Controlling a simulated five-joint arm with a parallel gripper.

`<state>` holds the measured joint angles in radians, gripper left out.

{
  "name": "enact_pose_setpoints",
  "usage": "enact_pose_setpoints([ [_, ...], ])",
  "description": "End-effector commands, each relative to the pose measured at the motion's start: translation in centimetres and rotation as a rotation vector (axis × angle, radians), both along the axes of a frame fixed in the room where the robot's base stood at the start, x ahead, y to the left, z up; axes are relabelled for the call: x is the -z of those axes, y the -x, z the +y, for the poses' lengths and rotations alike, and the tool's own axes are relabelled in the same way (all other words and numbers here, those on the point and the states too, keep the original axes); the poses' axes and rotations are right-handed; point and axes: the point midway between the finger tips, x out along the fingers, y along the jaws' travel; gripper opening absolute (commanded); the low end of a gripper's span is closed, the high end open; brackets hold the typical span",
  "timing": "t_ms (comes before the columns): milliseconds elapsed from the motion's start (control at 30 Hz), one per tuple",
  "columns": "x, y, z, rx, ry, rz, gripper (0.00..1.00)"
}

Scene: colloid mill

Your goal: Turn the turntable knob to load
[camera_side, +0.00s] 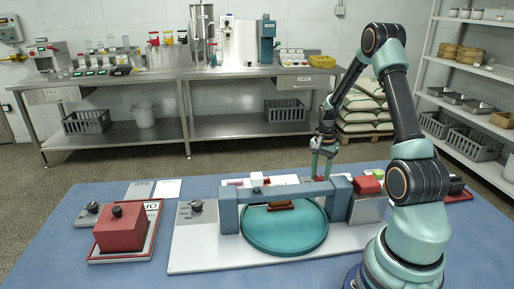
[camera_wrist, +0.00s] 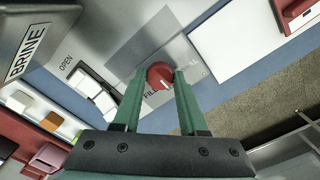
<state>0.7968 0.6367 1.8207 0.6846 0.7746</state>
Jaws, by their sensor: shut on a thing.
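The teal round turntable (camera_side: 285,232) lies on a white base in the side view, under a blue-grey bridge. A dark knob (camera_side: 196,206) sits on a metal plate left of it; its labels are too small to read. My gripper (camera_side: 318,175) is behind the bridge, pointing down. In the wrist view my gripper (camera_wrist: 160,74) is shut on a red round knob (camera_wrist: 158,76) with a white pointer mark. That knob sits on a metal plate with a partly covered label starting "FILL". In the side view this red knob is mostly hidden by the fingers.
A grey box marked BRINE (camera_wrist: 35,45) and white blocks (camera_wrist: 92,95) by an OPEN label are near the gripper. The bridge (camera_side: 290,195) spans the turntable. A red box with a black knob (camera_side: 120,232) stands at left. Blue mat is clear at front left.

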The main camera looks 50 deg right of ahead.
Motion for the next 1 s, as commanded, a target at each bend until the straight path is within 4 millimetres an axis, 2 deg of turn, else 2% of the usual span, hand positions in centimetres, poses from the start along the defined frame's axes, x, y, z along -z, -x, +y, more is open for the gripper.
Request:
enact_pose_setpoints([
  [33, -0.2, 0.0, -0.2, 0.002, 0.003, -0.003, 0.00],
  [67, -0.2, 0.0, -0.2, 0.002, 0.003, -0.002, 0.49],
  [100, -0.2, 0.0, -0.2, 0.001, 0.002, -0.002, 0.65],
  [133, -0.1, 0.0, -0.1, 0.001, 0.002, -0.002, 0.72],
  [433, -0.1, 0.0, -0.1, 0.000, 0.001, -0.001, 0.72],
  [567, -0.9, 0.0, -0.1, 0.000, 0.002, -0.002, 0.72],
  [667, -2.3, -0.1, -0.1, 0.000, 0.004, -0.004, 0.72],
  [1000, -9.1, -0.1, -0.2, 0.000, 0.005, -0.005, 0.72],
])
